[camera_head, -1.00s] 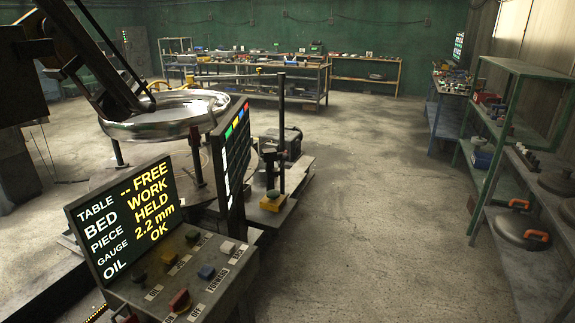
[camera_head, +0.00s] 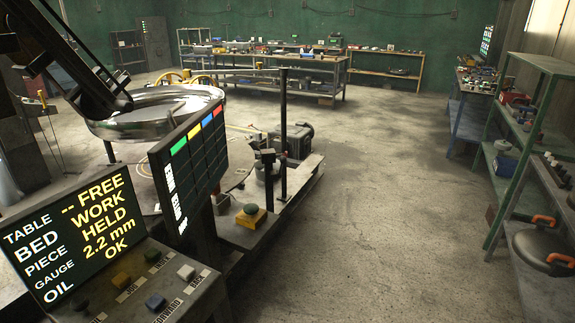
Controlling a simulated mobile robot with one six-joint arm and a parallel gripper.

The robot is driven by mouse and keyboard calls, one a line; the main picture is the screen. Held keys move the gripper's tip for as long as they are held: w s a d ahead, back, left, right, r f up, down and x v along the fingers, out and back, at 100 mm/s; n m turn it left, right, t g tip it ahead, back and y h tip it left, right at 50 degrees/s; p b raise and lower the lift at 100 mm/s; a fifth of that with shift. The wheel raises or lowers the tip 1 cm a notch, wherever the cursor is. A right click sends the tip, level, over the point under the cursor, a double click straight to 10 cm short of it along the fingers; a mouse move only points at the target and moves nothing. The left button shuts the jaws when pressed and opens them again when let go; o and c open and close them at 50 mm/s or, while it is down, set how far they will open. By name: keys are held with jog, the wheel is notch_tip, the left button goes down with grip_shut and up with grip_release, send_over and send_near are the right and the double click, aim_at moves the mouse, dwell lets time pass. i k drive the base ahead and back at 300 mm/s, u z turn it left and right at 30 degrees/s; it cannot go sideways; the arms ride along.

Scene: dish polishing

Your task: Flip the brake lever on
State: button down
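I cannot pick out a part that is clearly the brake lever. A large shiny metal dish (camera_head: 150,125) is at the upper left, under a dark slanted arm (camera_head: 85,75). A screen (camera_head: 72,235) at the lower left reads TABLE -- FREE, BED WORK, PIECE HELD, GAUGE 2.2 mm, OIL OK. The console (camera_head: 205,302) below it carries several coloured buttons. A yellow box with a dark round knob (camera_head: 250,215) sits on the machine's low platform (camera_head: 304,172), near upright dark posts (camera_head: 284,130). My gripper is not in view.
A dark board with coloured tabs (camera_head: 190,148) stands beside the console and hides part of the machine. Open concrete floor (camera_head: 390,210) lies to the right. A green shelf (camera_head: 520,150) with a round lidded pot (camera_head: 545,248) lines the right side. Workbenches (camera_head: 270,65) stand at the back.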

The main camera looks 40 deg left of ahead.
aim_at(283, 159)
jog(key=u, duration=0.05)
jog(key=i, duration=1.85)
jog(key=z, duration=0.7)
jog(key=k, duration=0.1)
jog(key=u, duration=2.4)
jog(key=k, duration=0.15)
jog(key=u, duration=1.75)
